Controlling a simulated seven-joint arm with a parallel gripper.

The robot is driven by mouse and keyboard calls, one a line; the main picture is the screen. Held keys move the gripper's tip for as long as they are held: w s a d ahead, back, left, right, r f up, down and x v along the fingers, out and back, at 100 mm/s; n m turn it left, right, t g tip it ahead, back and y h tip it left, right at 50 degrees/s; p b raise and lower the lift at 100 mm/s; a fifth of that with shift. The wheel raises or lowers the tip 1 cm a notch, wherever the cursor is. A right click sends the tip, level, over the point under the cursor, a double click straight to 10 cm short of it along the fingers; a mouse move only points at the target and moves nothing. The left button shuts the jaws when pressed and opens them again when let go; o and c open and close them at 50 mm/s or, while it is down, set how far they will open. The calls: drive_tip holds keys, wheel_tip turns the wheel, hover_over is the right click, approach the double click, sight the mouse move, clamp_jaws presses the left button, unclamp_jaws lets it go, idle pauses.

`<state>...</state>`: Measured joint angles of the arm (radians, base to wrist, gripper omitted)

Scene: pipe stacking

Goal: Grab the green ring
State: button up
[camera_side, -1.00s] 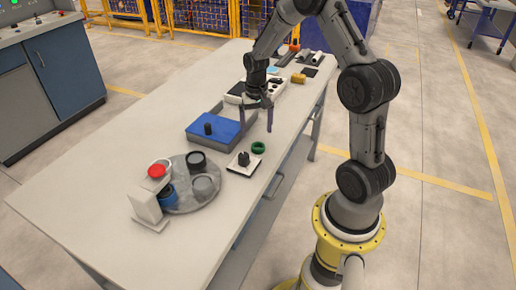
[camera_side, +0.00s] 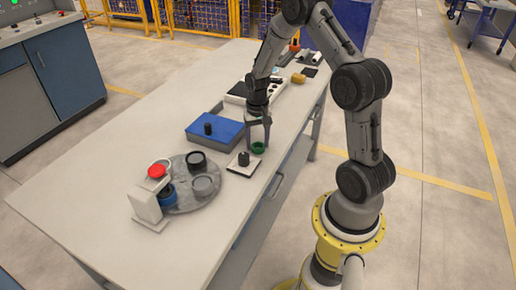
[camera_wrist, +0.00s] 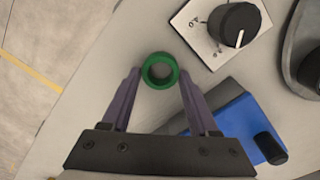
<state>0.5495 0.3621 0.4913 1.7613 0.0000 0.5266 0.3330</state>
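The green ring (camera_side: 258,148) lies flat on the table near its right edge, beside a white plate with a black knob. In the wrist view the green ring (camera_wrist: 160,71) sits between the tips of my two fingers, with its open middle facing the camera. My gripper (camera_side: 257,146) points down over the ring, one finger on each side. In the wrist view my gripper (camera_wrist: 160,76) is open, with its fingers spread about as wide as the ring. I cannot tell whether the fingertips touch it.
The black knob on its white plate (camera_side: 254,169) stands just nearer the camera. A blue block (camera_side: 227,131) with a black peg lies left of my gripper. A round grey tray (camera_side: 215,187) holds several cups, beside a white stand with a red top (camera_side: 156,171).

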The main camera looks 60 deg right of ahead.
drive_tip(key=c, duration=0.8)
drive_tip(key=shift+r, duration=0.1)
drive_tip(key=shift+c, duration=0.2)
